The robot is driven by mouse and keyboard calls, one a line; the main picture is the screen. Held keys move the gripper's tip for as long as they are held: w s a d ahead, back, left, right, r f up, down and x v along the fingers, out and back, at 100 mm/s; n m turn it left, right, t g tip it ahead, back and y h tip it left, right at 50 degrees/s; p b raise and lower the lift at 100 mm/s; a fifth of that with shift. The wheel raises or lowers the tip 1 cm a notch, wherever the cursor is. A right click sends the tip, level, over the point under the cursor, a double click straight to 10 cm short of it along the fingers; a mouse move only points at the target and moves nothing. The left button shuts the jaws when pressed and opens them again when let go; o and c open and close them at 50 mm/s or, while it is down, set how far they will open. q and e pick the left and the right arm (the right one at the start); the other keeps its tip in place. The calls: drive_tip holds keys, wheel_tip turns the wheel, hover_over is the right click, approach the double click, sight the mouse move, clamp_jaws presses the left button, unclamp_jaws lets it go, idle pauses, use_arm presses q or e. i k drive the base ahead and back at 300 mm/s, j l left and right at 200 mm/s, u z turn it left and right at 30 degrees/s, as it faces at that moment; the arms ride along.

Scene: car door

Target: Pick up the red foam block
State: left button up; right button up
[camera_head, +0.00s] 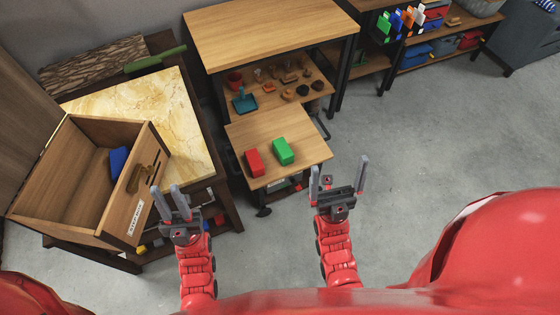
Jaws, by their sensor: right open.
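The red foam block (254,163) lies on a low wooden cart top (308,158) in the head view, left of a green block (283,151). My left gripper (165,188) is left of and nearer than the red block, beside the wooden box. Its two fingers are apart, with nothing seen between them. My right gripper (339,164) is open and empty, to the right of the cart's near corner. Both grippers are apart from the red block.
An open wooden box (78,222) with a blue item (118,160) inside stands at left on a marble-topped table (185,125). Behind the cart, a wooden table (270,35) has a lower shelf of small items. Grey floor (430,140) is clear at right.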

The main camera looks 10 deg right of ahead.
sight(253, 159)
drive_tip(key=i+l+u, duration=0.55)
drive_tip(key=u, duration=0.15)
drive_tip(key=i+l+u, duration=0.2)
drive_tip(key=l+u, duration=0.15)
drive_tip(key=l, duration=0.1)
